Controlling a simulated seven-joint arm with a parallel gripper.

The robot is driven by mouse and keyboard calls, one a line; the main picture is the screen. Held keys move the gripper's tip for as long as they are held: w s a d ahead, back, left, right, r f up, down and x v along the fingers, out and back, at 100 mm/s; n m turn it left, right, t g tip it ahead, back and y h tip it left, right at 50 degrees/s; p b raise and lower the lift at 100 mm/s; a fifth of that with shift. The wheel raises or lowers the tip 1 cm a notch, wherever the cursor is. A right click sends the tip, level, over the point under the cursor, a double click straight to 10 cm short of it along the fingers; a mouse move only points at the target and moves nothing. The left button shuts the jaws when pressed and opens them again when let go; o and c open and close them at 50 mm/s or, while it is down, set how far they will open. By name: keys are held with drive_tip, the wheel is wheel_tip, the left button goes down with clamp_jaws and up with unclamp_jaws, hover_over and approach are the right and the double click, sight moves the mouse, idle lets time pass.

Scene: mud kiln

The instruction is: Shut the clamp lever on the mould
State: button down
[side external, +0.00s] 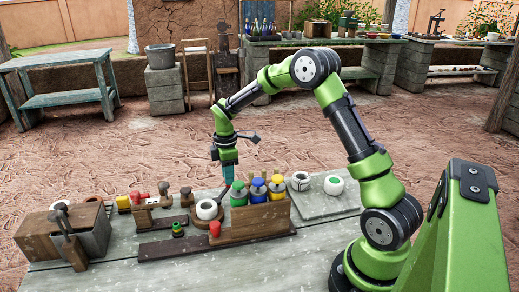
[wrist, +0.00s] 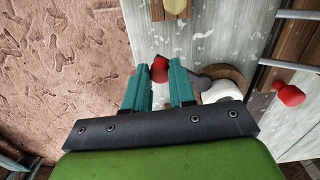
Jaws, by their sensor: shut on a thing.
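The mould appears as a white round body (wrist: 222,92) on a tan round base in the wrist view. It also shows as a white ring (side external: 207,209) on the bench in the side view. A dark grey clamp lever (wrist: 191,84) with a red end (wrist: 159,68) reaches from beside the mould to my fingers. My gripper (wrist: 167,78) is shut on the lever near its red end. The fingers hide part of the lever.
A wooden rack (side external: 262,221) with green, blue and yellow-topped bottles stands close in front of my gripper. A red knob (side external: 214,228) stands near the mould. Wooden tools and a grey box (side external: 88,238) lie to the left. The bench's front is mostly clear.

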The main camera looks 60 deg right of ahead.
drive_tip(key=shift+w, duration=0.15)
drive_tip(key=c, duration=0.9)
unclamp_jaws()
drive_tip(key=shift+c, duration=0.2)
wheel_tip(320, 180, up, 17)
drive_tip(key=s+a+r+m+t+y, duration=0.1)
drive_tip(key=s+a+m+t, duration=0.2)
drive_tip(key=s+a+m, duration=0.4)
drive_tip(key=s+a+r+m+t+y, duration=0.1)
drive_tip(key=s+a+m+t, duration=0.3)
drive_tip(key=s, duration=1.1)
drive_tip(key=a+m, duration=0.3)
drive_tip(key=shift+s+a, duration=0.35)
drive_tip(key=shift+a, duration=0.05)
